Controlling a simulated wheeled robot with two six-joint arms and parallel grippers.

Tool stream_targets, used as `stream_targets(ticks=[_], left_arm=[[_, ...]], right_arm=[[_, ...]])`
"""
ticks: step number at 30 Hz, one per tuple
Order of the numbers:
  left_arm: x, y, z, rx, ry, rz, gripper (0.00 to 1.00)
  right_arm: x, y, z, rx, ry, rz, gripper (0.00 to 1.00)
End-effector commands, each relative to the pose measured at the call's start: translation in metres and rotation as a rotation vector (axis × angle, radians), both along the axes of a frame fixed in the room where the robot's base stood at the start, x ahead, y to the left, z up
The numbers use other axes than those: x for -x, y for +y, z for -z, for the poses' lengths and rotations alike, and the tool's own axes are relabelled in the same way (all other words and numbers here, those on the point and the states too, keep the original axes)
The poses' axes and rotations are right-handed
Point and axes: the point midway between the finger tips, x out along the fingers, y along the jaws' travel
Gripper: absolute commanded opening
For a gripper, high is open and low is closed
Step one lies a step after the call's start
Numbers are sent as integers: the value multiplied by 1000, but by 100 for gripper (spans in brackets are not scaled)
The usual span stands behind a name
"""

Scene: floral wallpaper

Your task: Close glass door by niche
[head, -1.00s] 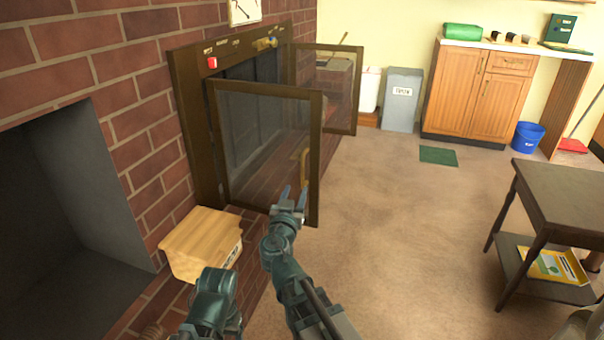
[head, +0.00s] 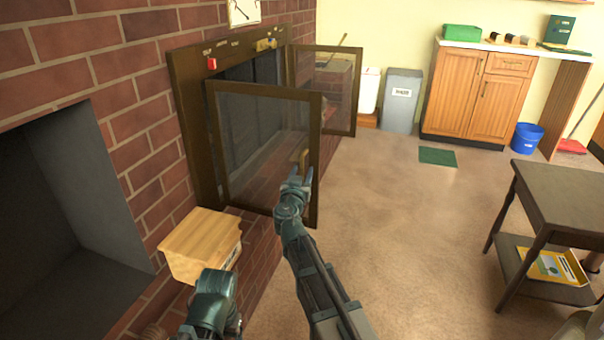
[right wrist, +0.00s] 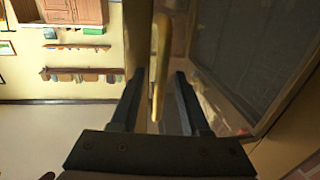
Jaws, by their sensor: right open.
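The glass door by the niche (head: 255,135) is the nearer of two brown-framed glass doors on the fireplace, and it stands swung open, away from the brick wall. Its brass handle (head: 304,158) is on the free edge side; the right wrist view also shows the handle (right wrist: 158,60). My right gripper (head: 297,174) is open at the handle. In the right wrist view the handle reaches between its two spread fingers (right wrist: 157,100), with gaps visible on both sides. The niche (head: 50,200) is a dark recess at the left. My left arm shows at the bottom, its fingers out of sight.
The far glass door (head: 335,85) also stands open. A wooden box (head: 200,243) sits by the wall, below the near door. A dark side table (head: 570,195) stands at the right. The floor between is clear.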

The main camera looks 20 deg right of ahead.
Motion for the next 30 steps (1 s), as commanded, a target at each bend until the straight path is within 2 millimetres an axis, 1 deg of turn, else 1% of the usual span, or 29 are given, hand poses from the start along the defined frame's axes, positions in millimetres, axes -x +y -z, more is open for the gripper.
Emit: stream_targets(ticks=[2,3,5,9,10,30], left_arm=[[0,0,0,0,0,0,76],[0,0,0,0,0,0,76],[0,0,0,0,0,0,76],[0,0,0,0,0,0,76],[0,0,0,0,0,0,76],[0,0,0,0,0,0,76]], right_arm=[[0,0,0,0,0,0,46],[0,0,0,0,0,0,39],[0,0,0,0,0,0,28],[0,0,0,0,0,0,3],[0,0,0,0,0,0,0],[0,0,0,0,0,0,0]])
